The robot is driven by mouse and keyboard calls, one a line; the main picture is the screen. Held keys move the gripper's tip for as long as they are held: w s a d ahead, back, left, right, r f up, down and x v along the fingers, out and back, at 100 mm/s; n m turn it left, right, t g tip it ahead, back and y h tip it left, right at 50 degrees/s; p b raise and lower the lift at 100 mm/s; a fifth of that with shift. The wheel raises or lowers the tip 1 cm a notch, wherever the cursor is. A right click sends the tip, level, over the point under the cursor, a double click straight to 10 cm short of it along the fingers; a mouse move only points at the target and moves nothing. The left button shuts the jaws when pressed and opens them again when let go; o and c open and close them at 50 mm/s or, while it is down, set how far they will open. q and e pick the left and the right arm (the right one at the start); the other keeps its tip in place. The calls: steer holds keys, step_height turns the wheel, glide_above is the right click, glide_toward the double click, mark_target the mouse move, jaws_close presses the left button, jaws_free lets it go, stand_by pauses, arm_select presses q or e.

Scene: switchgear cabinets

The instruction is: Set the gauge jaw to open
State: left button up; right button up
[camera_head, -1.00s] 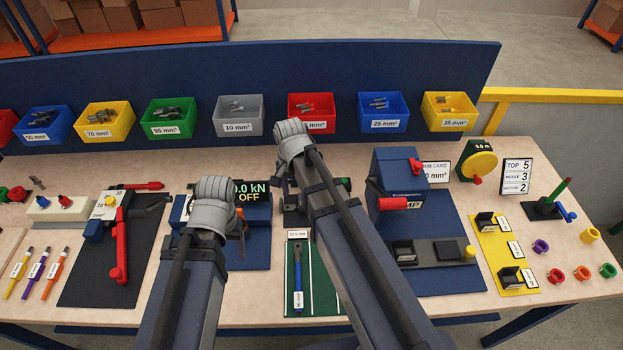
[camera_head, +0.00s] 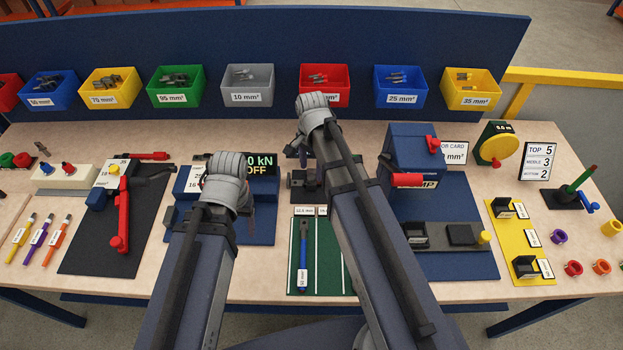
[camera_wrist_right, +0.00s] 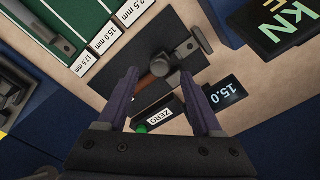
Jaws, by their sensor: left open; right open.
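The gauge (camera_wrist_right: 145,82) shows in the right wrist view as a dark base with a metal jaw piece, a brown round part and a grey knob (camera_wrist_right: 202,39).
A green mat (camera_head: 326,270) with a blue-handled tool (camera_head: 303,262) lies in front of the gauge. The kN display (camera_head: 264,164) stands left, a blue press (camera_head: 412,155) right. Colored bins line the back panel (camera_head: 180,45).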

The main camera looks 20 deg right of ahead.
mark_target(311, 183)
arm_select(q)
steer(key=shift+f+b, duration=0.85)
steer(key=shift+f, duration=0.55)
arm_select(e)
steer(key=shift+f, duration=1.4)
steer(key=shift+r, duration=0.1)
steer(key=shift+c, duration=0.4)
jaws_close()
